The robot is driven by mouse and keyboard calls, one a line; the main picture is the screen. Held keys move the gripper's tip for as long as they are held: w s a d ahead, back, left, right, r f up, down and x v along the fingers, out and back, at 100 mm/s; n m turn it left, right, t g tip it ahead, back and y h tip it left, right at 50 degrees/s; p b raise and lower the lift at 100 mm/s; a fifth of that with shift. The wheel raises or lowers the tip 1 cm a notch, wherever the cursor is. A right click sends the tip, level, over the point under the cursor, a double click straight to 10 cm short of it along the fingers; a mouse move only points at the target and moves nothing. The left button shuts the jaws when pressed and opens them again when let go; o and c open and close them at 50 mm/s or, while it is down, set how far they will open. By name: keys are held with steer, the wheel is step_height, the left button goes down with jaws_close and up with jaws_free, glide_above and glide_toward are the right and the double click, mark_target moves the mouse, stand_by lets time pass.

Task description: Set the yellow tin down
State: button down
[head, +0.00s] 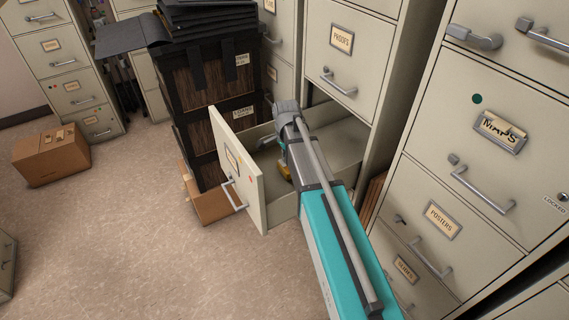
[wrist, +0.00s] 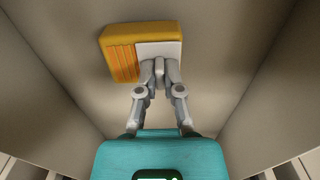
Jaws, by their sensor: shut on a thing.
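The yellow tin (wrist: 120,62), with a white label and orange stripes on one side, is at the tips of my gripper (wrist: 159,72) in the wrist view. The fingers are close together and shut on it at its white-labelled part. In the head view a small yellow part of the tin (head: 285,172) shows beside my gripper, inside the pulled-out drawer (head: 240,172); my arm hides the rest. I cannot tell whether the tin touches the drawer floor (wrist: 225,60).
Drawer walls rise on both sides of my gripper. A stack of dark crates (head: 200,95) stands left of the drawer, with a cardboard box (head: 215,208) by it. Filing cabinets (head: 480,130) stand close on the right. The carpet (head: 130,230) at front left is clear.

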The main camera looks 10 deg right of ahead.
steer(key=shift+f+b, duration=0.3)
steer(key=shift+f, duration=0.35)
steer(key=shift+f, duration=0.1)
steer(key=c, duration=0.8)
jaws_free()
steer(key=shift+r, duration=0.2)
step_height(320, 180, up, 12)
steer(key=p, duration=1.2)
steer(key=shift+s, duration=0.1)
